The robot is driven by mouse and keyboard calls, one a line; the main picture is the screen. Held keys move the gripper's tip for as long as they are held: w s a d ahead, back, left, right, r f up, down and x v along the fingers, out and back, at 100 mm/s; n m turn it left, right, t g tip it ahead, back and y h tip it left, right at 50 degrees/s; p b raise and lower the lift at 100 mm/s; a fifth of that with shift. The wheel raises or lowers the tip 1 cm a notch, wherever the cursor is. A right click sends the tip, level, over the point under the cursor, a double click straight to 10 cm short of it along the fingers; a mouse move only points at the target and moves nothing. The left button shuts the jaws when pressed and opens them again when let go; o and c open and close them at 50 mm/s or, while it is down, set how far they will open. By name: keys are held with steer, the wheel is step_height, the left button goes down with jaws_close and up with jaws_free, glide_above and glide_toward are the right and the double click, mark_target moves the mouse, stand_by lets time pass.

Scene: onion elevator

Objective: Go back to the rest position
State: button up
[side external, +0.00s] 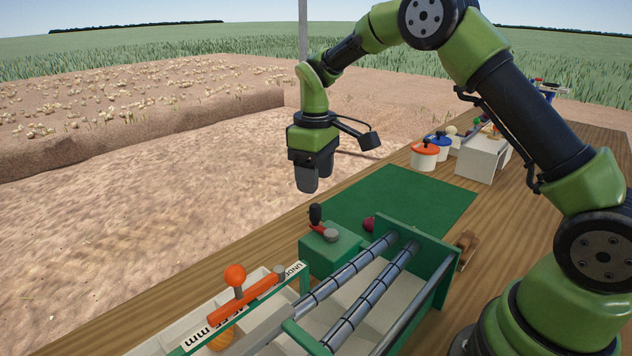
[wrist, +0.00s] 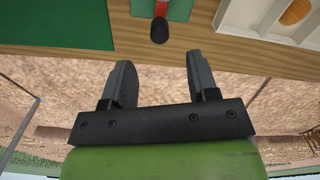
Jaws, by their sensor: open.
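My gripper (side external: 307,184) hangs pointing down in the side view, above the far edge of the wooden table, near the green mat. In the wrist view its two fingers (wrist: 160,82) stand apart with nothing between them. Below it, on a green box (side external: 331,249), is a lever with a black knob (side external: 316,213) and a red arm. The knob also shows in the wrist view (wrist: 159,31), beyond the fingertips and apart from them.
A roller frame (side external: 357,287) stands in front, beside pale bins and an orange-knobbed lever (side external: 235,276). A dark red onion (side external: 369,224) sits by the frame. The green mat (side external: 405,196) is mostly clear. Orange-lidded (side external: 425,154) and blue-lidded (side external: 439,145) pots stand farther back.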

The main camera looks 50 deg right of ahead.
steer(key=s+a+r+m+t+y, duration=0.1)
steer(key=s+a+r+m+t, duration=0.1)
steer(key=s+r, duration=0.6)
steer(key=s+a+r+m+t, duration=0.2)
steer(key=s+r+m+t, duration=0.1)
steer(key=s+r, duration=0.4)
steer(key=s+a+m+t+y, duration=0.1)
steer(key=s+m+t, duration=0.1)
steer(key=s, duration=0.7)
steer(key=shift+a+f, duration=0.3)
steer(key=shift+f, duration=0.05)
